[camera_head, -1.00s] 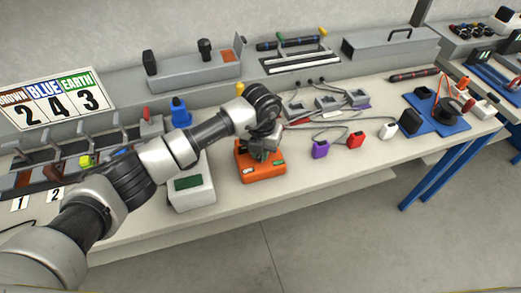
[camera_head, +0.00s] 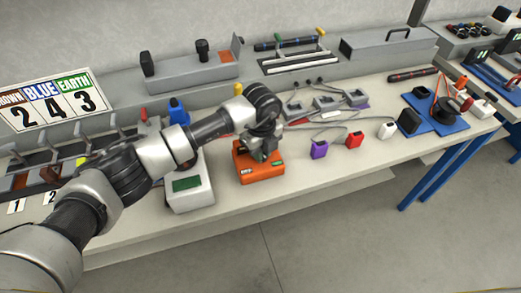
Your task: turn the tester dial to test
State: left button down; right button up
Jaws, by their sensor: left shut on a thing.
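The orange tester box (camera_head: 262,175) sits near the front edge of the bench, in the middle of the head view. It has small labels on its top, one white and one green. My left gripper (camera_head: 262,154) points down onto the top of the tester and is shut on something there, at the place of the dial. The gripper and wrist hide the dial, so its pointing direction cannot be told. My right gripper is not in view.
A white box with a green screen (camera_head: 187,184) stands just left of the tester. Purple (camera_head: 319,149), red (camera_head: 355,140) and white (camera_head: 387,131) small blocks lie to the right. A number sign (camera_head: 45,101) stands at the back left. The bench front edge is close.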

pick_arm(q)
jog(key=n, duration=0.5)
jog(key=shift+w+d, duration=0.1)
jog(key=shift+n+p, duration=0.3)
dwell(0.4)
jog(key=c, duration=1.1)
grip_release()
jog(key=shift+r, duration=0.1)
notch_tip(320, 180, up, 11)
jog(key=shift+f+b, duration=0.15)
jog(key=shift+b, duration=0.7)
